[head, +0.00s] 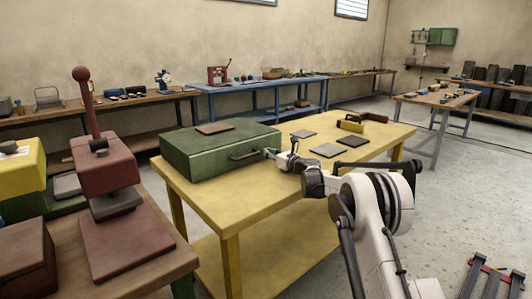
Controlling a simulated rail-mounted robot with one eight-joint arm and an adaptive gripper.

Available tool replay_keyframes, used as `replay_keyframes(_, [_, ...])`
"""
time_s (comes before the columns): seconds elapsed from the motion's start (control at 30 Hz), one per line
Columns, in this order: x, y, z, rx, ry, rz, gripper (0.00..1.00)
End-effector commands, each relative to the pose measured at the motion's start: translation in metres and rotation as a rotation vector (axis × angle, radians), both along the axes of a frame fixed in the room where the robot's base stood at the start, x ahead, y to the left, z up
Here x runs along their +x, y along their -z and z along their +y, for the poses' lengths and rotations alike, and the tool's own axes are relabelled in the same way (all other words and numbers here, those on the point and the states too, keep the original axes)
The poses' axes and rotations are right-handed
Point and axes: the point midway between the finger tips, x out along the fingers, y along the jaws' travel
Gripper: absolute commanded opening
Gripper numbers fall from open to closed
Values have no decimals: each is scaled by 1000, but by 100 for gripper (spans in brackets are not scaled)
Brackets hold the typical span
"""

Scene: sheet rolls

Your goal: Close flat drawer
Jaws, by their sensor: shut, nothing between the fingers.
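A wide, low green cabinet (215,152) sits on the left part of the yellow table (235,205). Its dark bar handle (246,155) is on the side facing right, toward my gripper. How far the drawer stands out from the cabinet cannot be made out. My gripper (269,153) is shut and empty. Its tip is close to the right end of the handle, at about handle height; whether it touches the handle or the drawer front is too small to tell. My white and dark arm reaches in from the lower right.
A small dark plate (214,128) lies on top of the cabinet. Flat grey plates (327,150) and a yellow-brown tool (351,124) lie on the table beyond my gripper. A red press (107,180) stands on a brown bench at left.

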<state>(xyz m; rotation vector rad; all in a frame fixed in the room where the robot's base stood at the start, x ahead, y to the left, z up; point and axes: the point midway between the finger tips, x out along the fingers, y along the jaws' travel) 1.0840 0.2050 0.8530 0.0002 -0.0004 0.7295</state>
Motion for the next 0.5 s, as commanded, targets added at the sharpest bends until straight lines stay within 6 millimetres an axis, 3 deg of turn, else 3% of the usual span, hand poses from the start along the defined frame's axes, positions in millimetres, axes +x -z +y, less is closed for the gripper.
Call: replay_keyframes(0.5, [-74,-2,-66,0,1,0,0])
